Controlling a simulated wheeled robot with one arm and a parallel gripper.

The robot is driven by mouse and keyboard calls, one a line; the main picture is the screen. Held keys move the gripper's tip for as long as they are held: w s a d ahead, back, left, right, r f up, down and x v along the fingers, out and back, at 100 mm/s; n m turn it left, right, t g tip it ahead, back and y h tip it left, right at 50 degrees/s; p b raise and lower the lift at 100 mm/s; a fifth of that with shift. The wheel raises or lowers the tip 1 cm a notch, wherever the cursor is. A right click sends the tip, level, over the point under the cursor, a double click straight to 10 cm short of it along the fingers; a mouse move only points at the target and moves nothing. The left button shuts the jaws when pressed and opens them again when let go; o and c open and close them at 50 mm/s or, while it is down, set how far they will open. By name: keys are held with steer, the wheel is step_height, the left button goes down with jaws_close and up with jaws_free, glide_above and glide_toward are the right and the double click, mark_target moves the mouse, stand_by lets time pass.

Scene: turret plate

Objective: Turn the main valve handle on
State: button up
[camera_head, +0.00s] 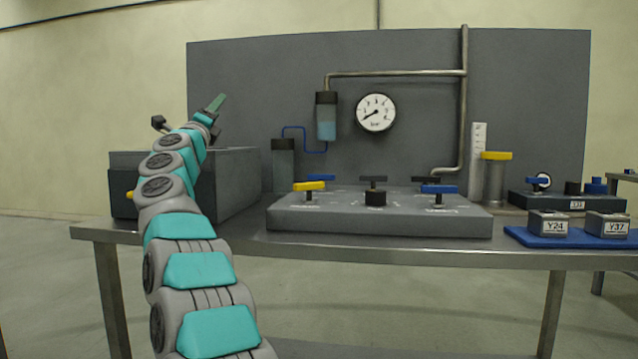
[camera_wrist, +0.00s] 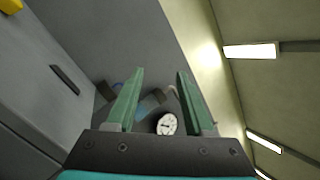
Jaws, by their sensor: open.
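A grey plate (camera_head: 380,220) on the bench carries several bar handles. A yellow handle (camera_head: 309,186) is at its front left, a blue handle (camera_head: 438,189) at its front right and a black knob (camera_head: 375,198) at front centre. Another blue handle (camera_head: 320,177) and dark handles sit behind. A larger yellow handle (camera_head: 496,156) tops a grey post right of the plate. I cannot tell which is the main valve handle. My gripper (camera_head: 217,104) is raised at the left, above the grey box and apart from every handle. In the wrist view its two green fingers (camera_wrist: 162,75) are open and empty.
A grey box (camera_head: 238,180) stands at the bench's left, below my gripper. A pressure gauge (camera_head: 376,112) and pipe (camera_head: 400,73) are on the back panel (camera_head: 260,75). A blue tray (camera_head: 570,240) holds blocks marked Y24 and Y37 at the right.

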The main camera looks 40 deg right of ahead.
mark_target(309, 192)
steer(key=s+d+f+m+g+h, duration=0.4)
steer(key=s+d+f+m+g, duration=0.2)
steer(key=d+m+g, duration=0.45)
steer(key=s+d+f+m+g+y, duration=0.1)
steer(key=s+f+m+g, duration=0.1)
steer(key=f+m, duration=0.1)
steer(key=s+f+m+g+y, duration=0.1)
steer(key=s+f+m+g, duration=0.2)
steer(key=f+m, duration=0.1)
steer(key=s+d+f+m+g+y, duration=0.1)
steer(key=s+f+m+g, duration=0.1)
steer(key=f, duration=0.3)
steer(key=shift+s+d+m, duration=0.2)
steer(key=shift+d+m, duration=0.15)
steer(key=shift+m, duration=0.4)
steer(key=shift+s+d+f+p, duration=0.1)
steer(key=shift+d+p, duration=0.15)
steer(key=shift+d, duration=1.05)
steer(key=shift+s+d+r+p, duration=0.15)
steer(key=shift+d+p, duration=0.15)
steer(key=shift+d, duration=1)
steer(key=shift+s+d+f+p, duration=0.15)
steer(key=shift+d+p, duration=0.1)
steer(key=shift+d, duration=1.05)
steer(key=shift+c, duration=0.3)
jaws_close()
